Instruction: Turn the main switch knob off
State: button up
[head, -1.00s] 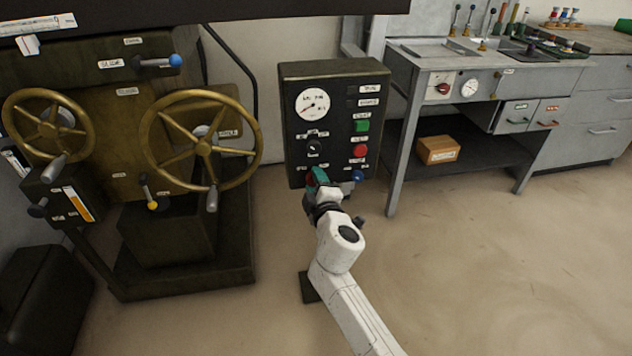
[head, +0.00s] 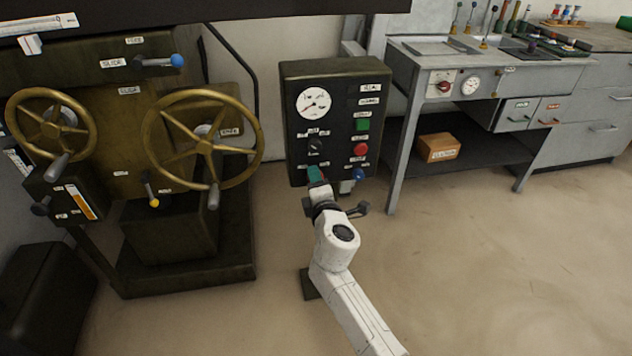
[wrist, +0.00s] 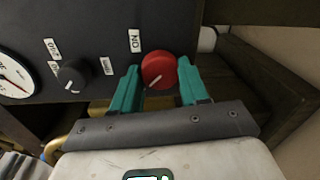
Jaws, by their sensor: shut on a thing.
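The main switch knob is a round red knob (wrist: 157,70) with a pale pointer line, low on the dark control panel (head: 293,120). In the wrist view, its pointer slants to the lower left and an "ON" label (wrist: 135,41) sits to its upper left; no "OFF" label is readable. My gripper (wrist: 160,80) has its teal fingers on either side of the knob and is shut on it. In the head view, my gripper (head: 315,175) is at the panel's lower edge and hides the knob.
A black selector knob (wrist: 72,76) sits left of the red knob in the wrist view. The panel also has a gauge (head: 314,102), a green button (head: 362,125), a red button (head: 361,149) and a blue one (head: 358,174). A handwheel machine (head: 165,245) stands left, a grey bench (head: 395,150) right.

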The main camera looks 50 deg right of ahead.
jog(key=shift+f, duration=0.15)
jog(key=o, duration=1)
jog(key=shift+o, duration=0.2)
jog(key=p+v, duration=0.1)
jog(key=v, duration=0.9)
jog(key=shift+s+a, duration=0.25)
jog(key=shift+s, duration=0.05)
